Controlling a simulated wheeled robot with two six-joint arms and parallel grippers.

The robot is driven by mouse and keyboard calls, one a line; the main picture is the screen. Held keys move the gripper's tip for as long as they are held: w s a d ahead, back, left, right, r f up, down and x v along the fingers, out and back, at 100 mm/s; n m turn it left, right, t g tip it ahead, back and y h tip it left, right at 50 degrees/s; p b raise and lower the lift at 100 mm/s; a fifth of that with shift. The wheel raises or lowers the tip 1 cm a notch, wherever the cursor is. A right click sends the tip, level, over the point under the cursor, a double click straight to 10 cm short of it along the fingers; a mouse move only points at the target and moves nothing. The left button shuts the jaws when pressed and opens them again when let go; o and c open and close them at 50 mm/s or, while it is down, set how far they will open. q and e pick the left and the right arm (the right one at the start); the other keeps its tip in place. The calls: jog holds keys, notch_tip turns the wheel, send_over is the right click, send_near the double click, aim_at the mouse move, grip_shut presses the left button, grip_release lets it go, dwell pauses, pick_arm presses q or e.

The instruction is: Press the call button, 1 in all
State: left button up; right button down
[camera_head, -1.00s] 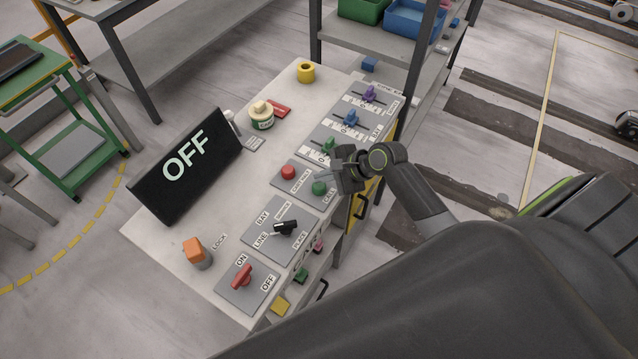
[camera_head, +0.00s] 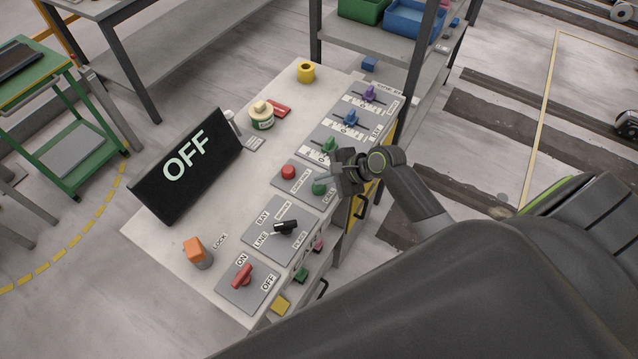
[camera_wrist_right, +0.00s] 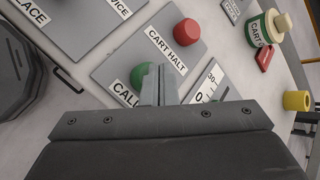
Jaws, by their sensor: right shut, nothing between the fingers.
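The green call button (camera_head: 319,188) sits on a grey plate with a CALL label, beside the red cart halt button (camera_head: 288,172). In the right wrist view the green button (camera_wrist_right: 141,76) is partly hidden behind my fingers, and the red button (camera_wrist_right: 187,32) shows fully. My right gripper (camera_head: 330,180) is shut and empty, with its fingertips right at the green button. In the wrist view the shut fingers (camera_wrist_right: 160,84) overlap the button's right side; I cannot tell whether they touch it. My left gripper is not in view.
A black sign reading OFF (camera_head: 187,165) stands on the slab. Nearby are a black rotary knob (camera_head: 285,227), a red switch (camera_head: 242,276), an orange lock block (camera_head: 196,252) and sliders with green (camera_head: 329,145), blue (camera_head: 351,117) and purple (camera_head: 370,93) knobs. A yellow ring (camera_head: 306,72) stands at the back.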

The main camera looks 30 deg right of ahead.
aim_at(324, 186)
jog(key=shift+f, duration=0.5)
dwell(0.6)
jog(key=shift+r+p, duration=1.05)
jog(key=shift+p, duration=0.25)
notch_tip(324, 186, up, 3)
jog(key=p, duration=0.2)
jog(key=shift+f+p, duration=0.1)
jog(key=shift+p, duration=0.25)
jog(key=shift+r, duration=1.05)
